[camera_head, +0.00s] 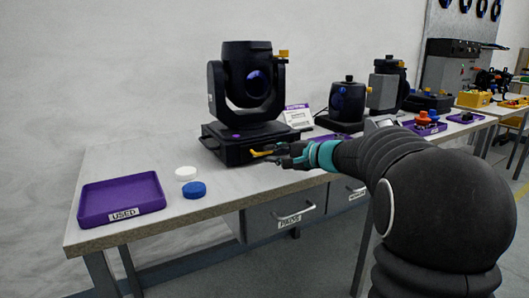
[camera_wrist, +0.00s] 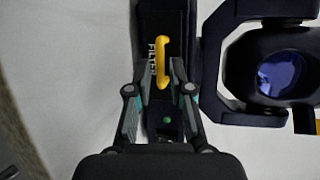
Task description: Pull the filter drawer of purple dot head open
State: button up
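The purple dot head is a black moving-head light (camera_head: 247,82) on a black base (camera_head: 228,140) at the table's middle, with a small purple dot on the base. Its lens also shows at the right of the wrist view (camera_wrist: 285,75). A yellow handle (camera_head: 261,153) sticks out from the base front, beside a FILTER label in the wrist view (camera_wrist: 153,52). The drawer appears shut. My gripper (camera_head: 285,154) is at the handle, with one finger on either side of it in the wrist view (camera_wrist: 162,78). A gap seems to remain between fingers and handle. Contact is unclear.
A purple USED tray (camera_head: 121,198), a white cap (camera_head: 186,173) and a blue cap (camera_head: 194,189) are at the table's left. Other black heads (camera_head: 347,103) and a tray stand at the right. Table drawers (camera_head: 284,214) hang below my gripper. The left tabletop is mostly clear.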

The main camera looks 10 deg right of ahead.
aim_at(253, 146)
jog(key=shift+x, duration=1.5)
grip_shut()
